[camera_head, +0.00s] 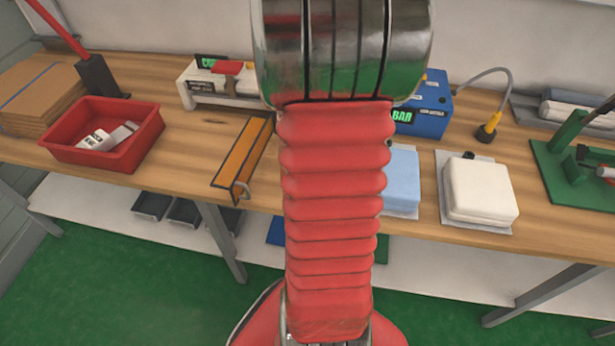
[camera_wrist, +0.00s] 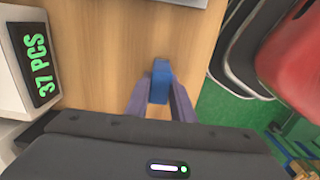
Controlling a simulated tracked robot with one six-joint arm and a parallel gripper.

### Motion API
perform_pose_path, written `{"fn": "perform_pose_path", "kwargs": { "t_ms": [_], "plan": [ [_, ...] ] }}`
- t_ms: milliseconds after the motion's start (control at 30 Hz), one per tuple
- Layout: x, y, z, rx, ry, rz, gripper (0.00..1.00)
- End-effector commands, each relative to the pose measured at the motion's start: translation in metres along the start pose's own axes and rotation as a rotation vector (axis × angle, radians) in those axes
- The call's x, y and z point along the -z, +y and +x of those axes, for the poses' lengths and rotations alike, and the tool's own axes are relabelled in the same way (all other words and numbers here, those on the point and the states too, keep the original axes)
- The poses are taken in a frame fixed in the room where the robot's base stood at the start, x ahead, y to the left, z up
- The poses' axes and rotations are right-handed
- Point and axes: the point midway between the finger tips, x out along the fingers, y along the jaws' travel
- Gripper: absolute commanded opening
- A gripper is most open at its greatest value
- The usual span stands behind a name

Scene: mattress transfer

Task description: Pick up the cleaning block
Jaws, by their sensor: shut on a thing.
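A small blue block (camera_wrist: 161,75), seemingly the cleaning block, sits between the fingertips of my gripper (camera_wrist: 160,92) in the wrist view. The two purplish fingers are shut on its sides. The wooden table top (camera_wrist: 100,50) lies below it; I cannot tell whether the block touches the wood or is lifted. In the head view my red arm hides the gripper and the block.
The wrist view shows a white unit reading "37 PCS" (camera_wrist: 36,58) at left and the table edge at right. The head view shows a red bin (camera_head: 105,160), an orange-topped bar (camera_head: 243,160), a white padded block (camera_head: 480,190) and a blue device (camera_head: 432,105).

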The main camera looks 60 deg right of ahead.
Motion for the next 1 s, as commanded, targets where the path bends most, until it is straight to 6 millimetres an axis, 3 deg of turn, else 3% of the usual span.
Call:
{"fn": "perform_pose_path", "kwargs": {
  "t_ms": [200, 367, 800, 1000],
  "plan": [
    [0.0, 0.0, -0.003, -0.001, 0.0, 0.0, 0.0],
    [0.0, 0.001, -0.016, -0.003, 0.001, 0.0, 0.0],
    [0.0, 0.001, -0.087, -0.004, 0.001, 0.0, 0.0],
    [0.0, 0.0, -0.1, 0.0, 0.0, 0.0, 0.0]
  ]
}}
